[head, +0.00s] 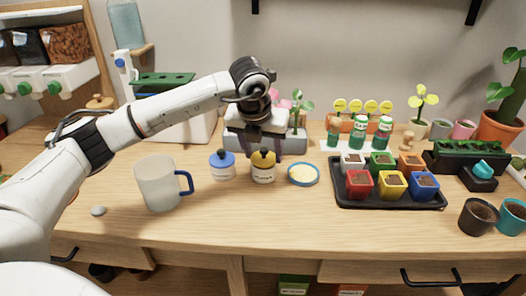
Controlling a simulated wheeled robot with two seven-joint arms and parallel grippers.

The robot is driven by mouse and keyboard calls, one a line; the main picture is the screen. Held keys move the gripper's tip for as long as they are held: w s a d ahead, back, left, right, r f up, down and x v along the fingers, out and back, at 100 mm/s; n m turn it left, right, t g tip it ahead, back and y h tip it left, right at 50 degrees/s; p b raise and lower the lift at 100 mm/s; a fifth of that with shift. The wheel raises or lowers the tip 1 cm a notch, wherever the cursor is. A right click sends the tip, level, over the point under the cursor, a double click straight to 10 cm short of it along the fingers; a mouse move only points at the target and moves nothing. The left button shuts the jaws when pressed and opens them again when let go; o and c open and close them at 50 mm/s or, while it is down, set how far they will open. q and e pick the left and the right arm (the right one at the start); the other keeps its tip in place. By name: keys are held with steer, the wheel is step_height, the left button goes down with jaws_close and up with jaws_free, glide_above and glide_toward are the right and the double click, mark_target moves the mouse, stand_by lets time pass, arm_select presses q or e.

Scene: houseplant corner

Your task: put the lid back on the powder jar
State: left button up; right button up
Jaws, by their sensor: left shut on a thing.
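The powder jar (263,175) is a small white jar with a dark-lettered label, upright on the wooden table near the middle of the head view. My right gripper is not in view.
A frosted mug (160,187) is further left, a black tray (388,196) of coloured pots further right. The table front is mostly clear.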

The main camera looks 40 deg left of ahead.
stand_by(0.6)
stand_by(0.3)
arm_select(q)
steer(key=o, duration=1.7)
steer(key=shift+c, duration=0.2)
steer(key=shift+r, duration=0.1)
steer(key=shift+r+p, duration=2.05)
steer(key=shift+r, duration=1.4)
jaws_close()
